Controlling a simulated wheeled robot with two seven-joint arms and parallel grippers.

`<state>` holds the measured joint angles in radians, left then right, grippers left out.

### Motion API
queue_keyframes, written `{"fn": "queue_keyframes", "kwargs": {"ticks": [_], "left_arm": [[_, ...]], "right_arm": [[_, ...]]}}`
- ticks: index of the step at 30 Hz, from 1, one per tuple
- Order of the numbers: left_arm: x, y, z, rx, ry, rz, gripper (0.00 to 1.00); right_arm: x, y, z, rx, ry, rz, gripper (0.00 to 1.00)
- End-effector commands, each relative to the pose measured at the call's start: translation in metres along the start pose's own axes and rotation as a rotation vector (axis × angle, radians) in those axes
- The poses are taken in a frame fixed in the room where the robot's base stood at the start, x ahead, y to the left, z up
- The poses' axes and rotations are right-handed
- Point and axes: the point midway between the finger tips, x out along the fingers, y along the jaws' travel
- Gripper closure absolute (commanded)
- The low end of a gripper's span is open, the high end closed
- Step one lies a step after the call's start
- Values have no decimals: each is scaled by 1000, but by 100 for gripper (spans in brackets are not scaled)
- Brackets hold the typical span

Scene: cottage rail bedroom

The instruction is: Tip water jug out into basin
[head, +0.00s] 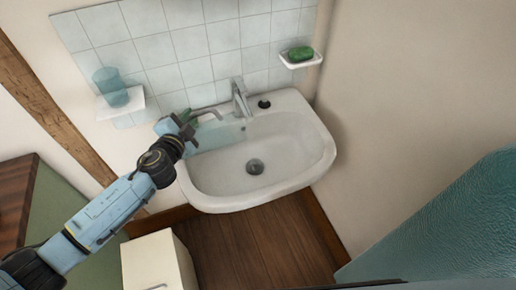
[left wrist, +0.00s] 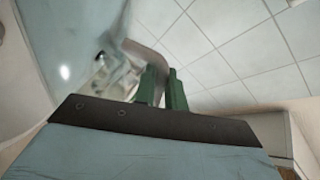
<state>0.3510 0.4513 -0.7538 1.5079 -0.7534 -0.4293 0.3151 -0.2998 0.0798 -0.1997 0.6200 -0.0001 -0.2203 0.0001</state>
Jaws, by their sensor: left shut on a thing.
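My left gripper (head: 192,121) is at the left back rim of the white basin (head: 290,165). In the left wrist view its green fingers (left wrist: 165,90) are shut on a curved grey handle (left wrist: 145,55). The handle seems to belong to the water jug (head: 227,132), a faint, see-through bluish shape over the basin's left back part. Its pale clear wall seems to fill the upper left of the left wrist view (left wrist: 75,35). The jug's outline is hard to make out, so I cannot tell its tilt or whether it holds water. My right gripper is out of view.
A chrome tap (head: 239,97) and a black plug (head: 264,104) are at the basin's back. A blue tumbler (head: 112,88) stands on the left shelf; green soap (head: 301,54) lies in a dish at right. A white cabinet (head: 158,262) stands front left.

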Motion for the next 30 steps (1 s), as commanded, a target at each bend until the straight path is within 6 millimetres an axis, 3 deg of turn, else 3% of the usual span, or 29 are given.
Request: {"fn": "queue_keyframes", "kwargs": {"ticks": [30], "left_arm": [[-2, -12, -20, 121, -23, -5, 100]], "right_arm": [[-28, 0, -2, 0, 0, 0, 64]]}}
